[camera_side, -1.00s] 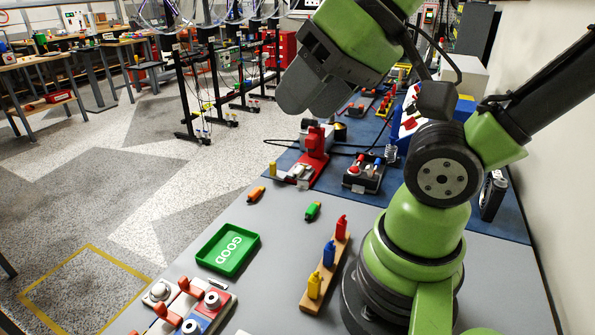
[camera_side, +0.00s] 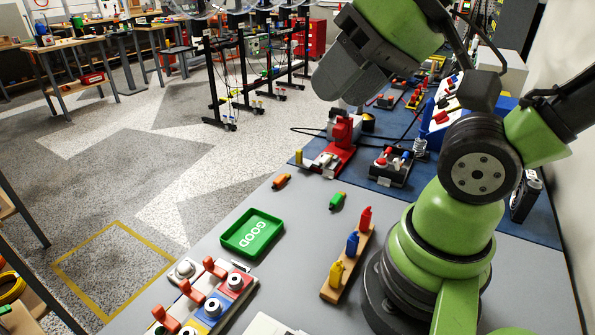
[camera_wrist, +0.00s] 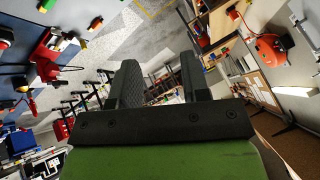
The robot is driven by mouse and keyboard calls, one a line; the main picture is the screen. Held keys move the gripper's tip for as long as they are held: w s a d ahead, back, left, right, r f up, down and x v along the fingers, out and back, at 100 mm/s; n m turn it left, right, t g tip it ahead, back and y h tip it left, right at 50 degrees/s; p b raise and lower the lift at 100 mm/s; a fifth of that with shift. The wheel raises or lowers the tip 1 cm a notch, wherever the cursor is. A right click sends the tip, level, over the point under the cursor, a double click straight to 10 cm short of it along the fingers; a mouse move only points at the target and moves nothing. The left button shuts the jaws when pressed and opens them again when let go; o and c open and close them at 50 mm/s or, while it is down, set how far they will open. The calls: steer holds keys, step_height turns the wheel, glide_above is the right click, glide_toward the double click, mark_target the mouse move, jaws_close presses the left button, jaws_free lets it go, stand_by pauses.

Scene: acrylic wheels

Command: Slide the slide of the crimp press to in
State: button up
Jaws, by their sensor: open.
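The crimp press (camera_side: 342,133) has a red upright body on a red base and stands on the blue mat. A pale metal part (camera_side: 318,165) lies along its base, and a small yellow upright piece (camera_side: 299,156) is at its left end. I cannot tell from this size how far in the slide sits. The red press also shows at the left of the wrist view (camera_wrist: 45,64). My gripper (camera_side: 330,84) is above the press in the side view, apart from it. In the wrist view its two fingers (camera_wrist: 162,82) are spread with nothing between them.
A black box with red and blue knobs (camera_side: 391,165) stands right of the press. An orange piece (camera_side: 282,181) and a green piece (camera_side: 337,201) lie in front.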

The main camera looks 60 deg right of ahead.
steer(key=w+d+m+g+h, duration=0.2)
steer(key=w+d+m, duration=0.25)
steer(key=w, duration=0.35)
steer(key=m+g+h, duration=0.4)
steer(key=m+g, duration=0.1)
steer(key=m, duration=0.4)
glide_above(299, 150)
steer(key=a, duration=0.4)
step_height(299, 150, down, 19)
steer(key=x, duration=1)
steer(key=shift+s+d+f, duration=0.1)
steer(key=shift+s+d, duration=0.05)
steer(key=shift+d, duration=0.15)
jaws_close()
